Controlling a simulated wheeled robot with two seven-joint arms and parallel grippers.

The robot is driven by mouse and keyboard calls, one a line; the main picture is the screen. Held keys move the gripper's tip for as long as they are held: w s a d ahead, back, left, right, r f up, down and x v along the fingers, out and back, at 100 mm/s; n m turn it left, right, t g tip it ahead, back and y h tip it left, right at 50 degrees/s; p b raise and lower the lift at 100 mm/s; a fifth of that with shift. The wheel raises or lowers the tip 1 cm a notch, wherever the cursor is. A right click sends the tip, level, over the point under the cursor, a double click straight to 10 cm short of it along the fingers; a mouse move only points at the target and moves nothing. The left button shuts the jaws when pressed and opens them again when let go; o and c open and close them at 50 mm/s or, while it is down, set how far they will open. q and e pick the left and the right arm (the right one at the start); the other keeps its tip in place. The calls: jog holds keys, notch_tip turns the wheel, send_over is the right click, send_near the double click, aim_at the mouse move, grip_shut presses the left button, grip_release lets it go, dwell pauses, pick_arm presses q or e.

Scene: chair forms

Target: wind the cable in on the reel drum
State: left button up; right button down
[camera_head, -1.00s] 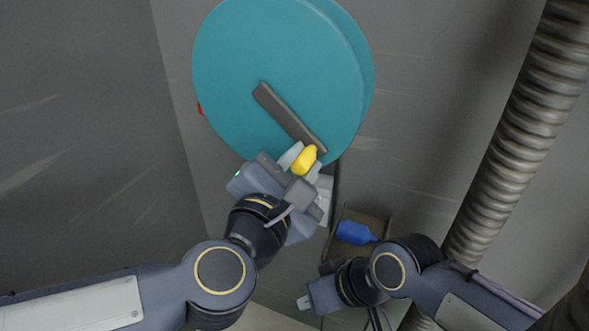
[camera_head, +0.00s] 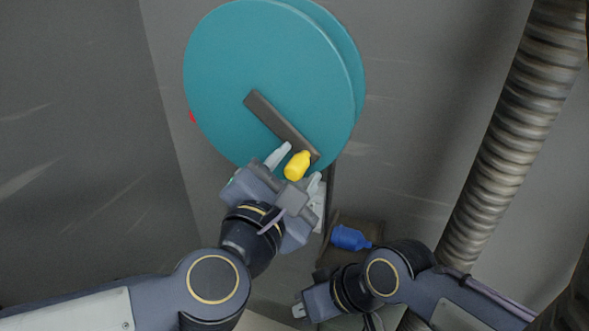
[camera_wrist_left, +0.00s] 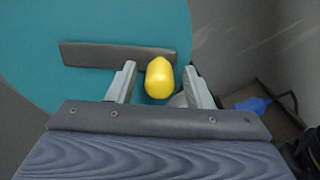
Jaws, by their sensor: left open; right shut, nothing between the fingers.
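The teal reel drum (camera_head: 240,65) stands against the grey wall, with a dark crank arm (camera_head: 275,122) across its face. A yellow crank knob (camera_head: 297,166) sits at the crank's lower right end. My left gripper (camera_head: 295,170) is open, with one finger on each side of the knob. The left wrist view shows the knob (camera_wrist_left: 159,78) between the spread fingers (camera_wrist_left: 160,85), with gaps on both sides. My right gripper (camera_head: 300,309) is shut and empty, low in the head view and away from the drum. I cannot make out the cable.
A blue bottle-like object (camera_head: 350,238) lies in a dark open tray (camera_head: 376,228) below right of the drum. A thick ribbed hose (camera_head: 510,140) runs down the right side. A small red piece (camera_head: 192,117) shows at the drum's left edge.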

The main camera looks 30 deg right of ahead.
pick_arm(q)
jog(key=v, duration=0.7)
jog(key=shift+w+r, duration=0.1)
jog(key=shift+s+a, duration=0.3)
jog(key=shift+a, duration=0.05)
